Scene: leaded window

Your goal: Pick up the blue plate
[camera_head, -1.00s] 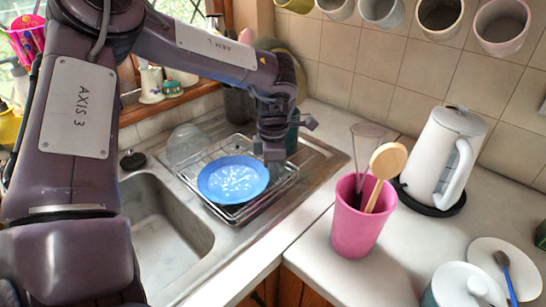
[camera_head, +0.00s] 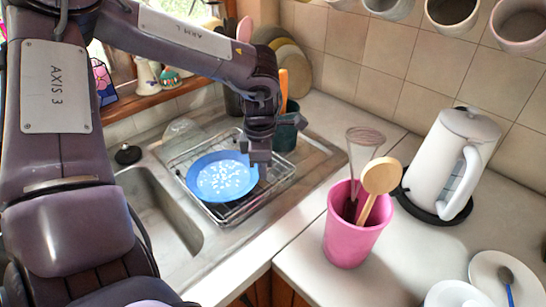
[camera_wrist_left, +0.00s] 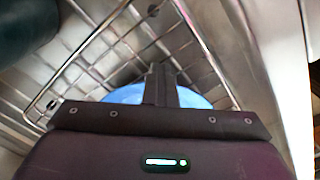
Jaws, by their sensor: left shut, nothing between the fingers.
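The blue plate (camera_head: 221,177) has white speckles and lies in the wire dish rack (camera_head: 270,190) on the draining board, left of the middle in the head view. My left gripper (camera_head: 260,160) is shut and empty, close above the right edge of the plate; I cannot tell whether it touches. In the left wrist view the shut fingers (camera_wrist_left: 161,85) hide the middle of the blue plate (camera_wrist_left: 125,95), and parts of it show on both sides. My right gripper is not in view.
A pink pot (camera_head: 352,235) with a wooden spoon and whisk stands on the right counter, near a white kettle (camera_head: 452,160). A dark green pot (camera_head: 286,132) stands behind my left gripper. The sink (camera_head: 165,215) lies left of the rack.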

